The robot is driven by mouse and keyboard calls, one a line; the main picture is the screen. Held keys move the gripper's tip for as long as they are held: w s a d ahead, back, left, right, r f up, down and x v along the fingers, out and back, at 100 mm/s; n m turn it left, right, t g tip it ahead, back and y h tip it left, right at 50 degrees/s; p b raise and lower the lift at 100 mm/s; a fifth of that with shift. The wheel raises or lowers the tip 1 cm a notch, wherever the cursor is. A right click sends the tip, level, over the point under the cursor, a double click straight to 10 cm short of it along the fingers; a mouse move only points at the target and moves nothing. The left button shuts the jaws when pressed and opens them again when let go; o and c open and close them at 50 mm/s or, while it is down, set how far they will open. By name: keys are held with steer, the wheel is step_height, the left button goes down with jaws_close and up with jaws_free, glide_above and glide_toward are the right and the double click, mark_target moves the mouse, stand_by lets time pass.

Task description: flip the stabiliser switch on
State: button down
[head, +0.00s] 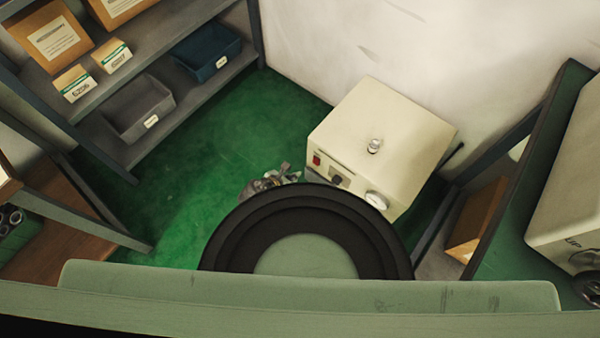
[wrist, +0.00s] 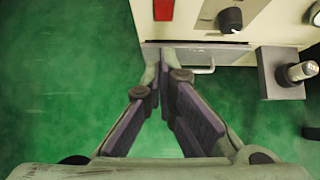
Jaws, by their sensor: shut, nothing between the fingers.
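The stabiliser is a cream box (head: 385,125) against the white wall, with a small clear-topped knob on its top. Its red switch (head: 317,160) is at the left of the front panel, beside a black knob (head: 336,180). In the wrist view the red switch (wrist: 163,9) is cut by the top edge, so I cannot tell its position. My gripper (wrist: 160,62) is shut and empty, its tips just below the panel, under the switch. In the head view my gripper (head: 284,173) is left of the box, partly hidden by my arm. I cannot tell whether it touches.
A grey block with a metal-tipped post (wrist: 285,74) sticks out right of the fingers. Shelves with cartons and a blue bin (head: 207,50) stand at the left. A green-topped bench (head: 530,170) is at the right. Green floor (head: 190,205) is clear between.

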mark_target(316, 161)
steer(key=shift+v, duration=1.25)
steer(key=shift+s+a+f+t+h+p, duration=0.25)
steer(key=shift+f+p, duration=0.1)
steer(key=shift+f, duration=0.2)
steer(key=shift+s+a+f+t+h+p, duration=0.2)
steer(key=shift+f+t+p, duration=0.15)
steer(key=shift+f, duration=0.2)
steer(key=shift+s+a+f+t+h+p, duration=0.15)
steer(key=shift+s+f+t+p, duration=0.15)
steer(key=shift+f, duration=0.25)
steer(key=r+b+x, duration=0.1)
steer(key=b+x, duration=0.7)
steer(key=x, duration=0.5)
steer(key=shift+w+d, duration=0.55)
steer(key=shift+w, duration=0.05)
